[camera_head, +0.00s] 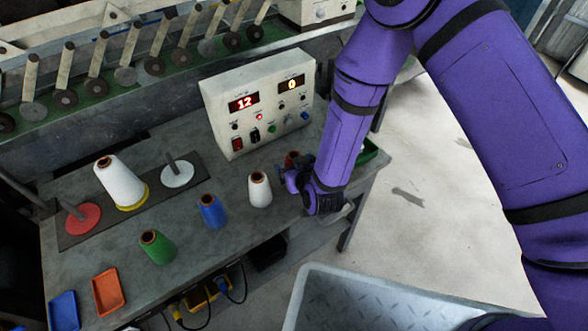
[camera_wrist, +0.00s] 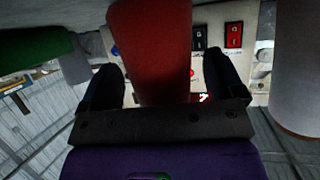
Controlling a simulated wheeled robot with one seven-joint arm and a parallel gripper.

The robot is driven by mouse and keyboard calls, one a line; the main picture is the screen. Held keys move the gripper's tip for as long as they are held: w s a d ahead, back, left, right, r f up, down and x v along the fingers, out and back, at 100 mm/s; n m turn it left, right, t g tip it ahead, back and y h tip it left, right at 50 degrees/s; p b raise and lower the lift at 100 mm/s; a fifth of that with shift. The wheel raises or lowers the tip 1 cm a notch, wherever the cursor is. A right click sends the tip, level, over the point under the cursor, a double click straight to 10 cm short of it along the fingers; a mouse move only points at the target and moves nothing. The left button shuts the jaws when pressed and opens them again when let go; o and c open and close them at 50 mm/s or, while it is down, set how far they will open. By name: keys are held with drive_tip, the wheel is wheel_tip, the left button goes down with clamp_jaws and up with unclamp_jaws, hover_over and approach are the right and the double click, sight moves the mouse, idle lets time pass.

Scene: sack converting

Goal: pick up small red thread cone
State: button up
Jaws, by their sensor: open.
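The small red thread cone (camera_head: 291,158) stands near the right end of the grey bench, mostly hidden behind my gripper in the head view. In the wrist view the red cone (camera_wrist: 150,45) rises between the two dark fingers. My gripper (camera_head: 287,177) is low over the bench at the cone, coming from the right. In the wrist view my gripper (camera_wrist: 166,78) is open, one finger on each side of the cone. The cone looks closer to the left finger; I cannot tell whether they touch.
A small white cone (camera_head: 260,190) stands close left of my gripper, with blue (camera_head: 211,211) and green (camera_head: 157,246) cones farther left. A control box (camera_head: 258,103) stands behind. A green bin (camera_head: 368,152) is at the bench's right end. A grey crate (camera_head: 345,300) is in front.

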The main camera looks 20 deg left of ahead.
drive_tip(key=shift+w+a+f, duration=0.1)
drive_tip(key=shift+w+a, duration=0.05)
drive_tip(key=c, duration=1.1)
